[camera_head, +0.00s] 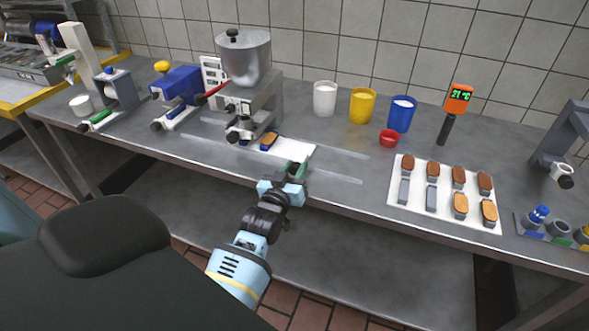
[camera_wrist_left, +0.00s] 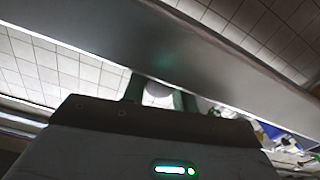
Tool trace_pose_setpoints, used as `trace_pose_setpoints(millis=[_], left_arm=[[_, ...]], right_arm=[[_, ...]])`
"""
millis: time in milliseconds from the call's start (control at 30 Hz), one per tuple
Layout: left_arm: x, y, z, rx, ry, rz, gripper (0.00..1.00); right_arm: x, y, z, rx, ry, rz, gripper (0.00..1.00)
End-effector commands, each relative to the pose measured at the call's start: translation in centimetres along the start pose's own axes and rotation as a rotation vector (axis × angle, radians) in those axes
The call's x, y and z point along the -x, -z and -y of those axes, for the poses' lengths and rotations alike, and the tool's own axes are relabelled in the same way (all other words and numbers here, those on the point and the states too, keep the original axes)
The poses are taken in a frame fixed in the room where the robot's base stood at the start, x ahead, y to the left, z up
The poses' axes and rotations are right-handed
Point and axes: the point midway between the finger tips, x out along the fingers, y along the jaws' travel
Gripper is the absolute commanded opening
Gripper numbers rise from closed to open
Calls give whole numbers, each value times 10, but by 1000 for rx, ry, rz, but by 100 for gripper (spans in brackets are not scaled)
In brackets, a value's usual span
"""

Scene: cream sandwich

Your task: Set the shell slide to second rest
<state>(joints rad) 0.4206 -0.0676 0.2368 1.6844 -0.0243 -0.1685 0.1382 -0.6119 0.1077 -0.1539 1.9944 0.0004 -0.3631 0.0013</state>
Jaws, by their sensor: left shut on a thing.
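The shell slide (camera_head: 299,149) is a white plate on the table in front of the steel hopper machine (camera_head: 247,85). A brown shell (camera_head: 268,140) in a blue holder sits at its left part, by the machine's nozzle. My left gripper (camera_head: 295,170) is at the plate's front right edge. Its green fingers (camera_wrist_left: 162,97) are shut on a pale round part (camera_wrist_left: 158,92), which looks like the slide's knob. The gripper hides that part in the head view. Marks for the rests cannot be made out. My right gripper is not in view.
A white tray (camera_head: 395,200) with several brown shells lies to the right. Pale strips of table beside the plate are clear.

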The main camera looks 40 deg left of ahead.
Motion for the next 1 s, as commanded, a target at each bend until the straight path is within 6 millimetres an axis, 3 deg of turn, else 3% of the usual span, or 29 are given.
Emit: trace_pose_setpoints(millis=[233, 600, 967, 1000], left_arm=[[0, 2, 7, -3, 1, 1, 0], [0, 12, 64, -4, 1, 2, 0], [0, 13, 69, 0, 1, 3, 0], [0, 13, 69, 0, 1, 3, 30]], right_arm=[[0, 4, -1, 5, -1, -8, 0], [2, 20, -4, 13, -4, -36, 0], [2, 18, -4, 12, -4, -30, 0], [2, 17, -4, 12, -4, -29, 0]])
